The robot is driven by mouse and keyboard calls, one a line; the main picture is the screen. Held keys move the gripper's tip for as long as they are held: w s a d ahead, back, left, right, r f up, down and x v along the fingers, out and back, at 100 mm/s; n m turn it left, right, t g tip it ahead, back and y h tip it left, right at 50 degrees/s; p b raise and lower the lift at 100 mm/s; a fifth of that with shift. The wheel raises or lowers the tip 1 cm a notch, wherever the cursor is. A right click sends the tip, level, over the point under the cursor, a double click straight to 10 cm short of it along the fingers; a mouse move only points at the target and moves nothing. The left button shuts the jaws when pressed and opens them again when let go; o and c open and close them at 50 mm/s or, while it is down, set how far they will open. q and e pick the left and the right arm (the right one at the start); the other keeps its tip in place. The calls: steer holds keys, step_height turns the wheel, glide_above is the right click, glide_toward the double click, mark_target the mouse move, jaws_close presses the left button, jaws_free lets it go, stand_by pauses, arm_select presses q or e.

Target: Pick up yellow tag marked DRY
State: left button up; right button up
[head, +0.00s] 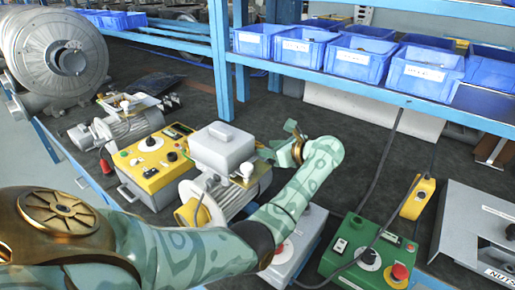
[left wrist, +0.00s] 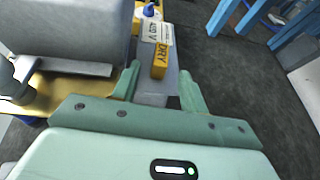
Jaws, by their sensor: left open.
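The yellow tag (left wrist: 160,66) with the letters DRY shows in the left wrist view, just beyond and between the fingertips. It lies by a grey surface, below a white label (left wrist: 157,31) marked 400 V. My left gripper (left wrist: 160,88) is open, with one finger on each side of the tag's near end and nothing visibly clamped. In the head view my left gripper (head: 279,143) is at the right side of a grey motor with a box on top (head: 222,148). I cannot make out the tag there. My right gripper is not in view.
A yellow control box (head: 153,158) stands left of the motor. A grey box (head: 297,248), a green control box (head: 367,257) and a yellow pendant (head: 418,198) with cables are to the right. Blue bins (head: 358,58) fill the shelf above. Dark bench top behind the gripper is clear.

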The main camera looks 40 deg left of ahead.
mark_target(263, 147)
arm_select(q)
steer(key=x, duration=0.4)
steer(key=shift+r, duration=0.1)
jaws_close()
steer(key=shift+r, duration=0.1)
